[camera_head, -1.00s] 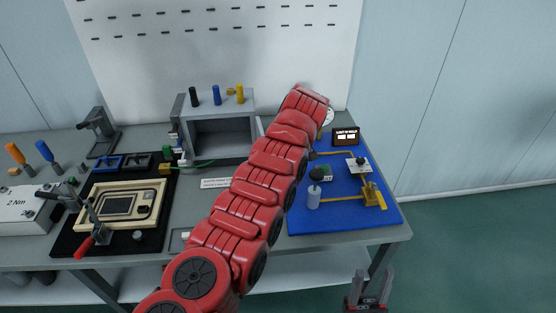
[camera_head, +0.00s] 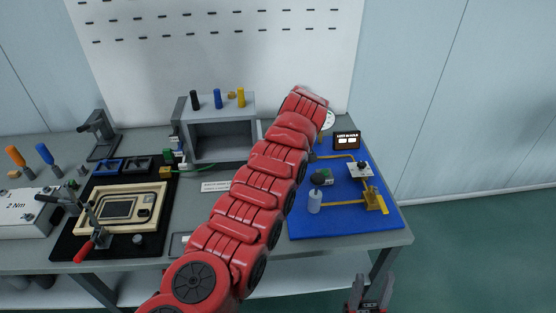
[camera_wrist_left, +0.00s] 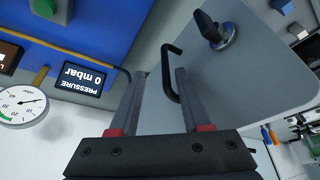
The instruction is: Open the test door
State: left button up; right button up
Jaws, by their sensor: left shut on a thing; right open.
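The test door is a flat grey panel (camera_wrist_left: 240,80) in the left wrist view, with a black bar handle (camera_wrist_left: 167,72) and a dark turning knob (camera_wrist_left: 211,30). My left gripper (camera_wrist_left: 161,80) is shut on the handle, its fingers on either side of the bar. In the head view a grey box (camera_head: 222,108) stands on the bench with its front open and its inside dark. My red left arm crosses in front of its right side and hides the door and the left gripper there. My right gripper (camera_head: 373,286) is open and empty at the bottom right.
A wooden tray (camera_head: 120,206) lies at left. The floor at right is clear.

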pick_arm(q)
jog(key=v, duration=1.7)
jog(key=shift+w+r, duration=0.1)
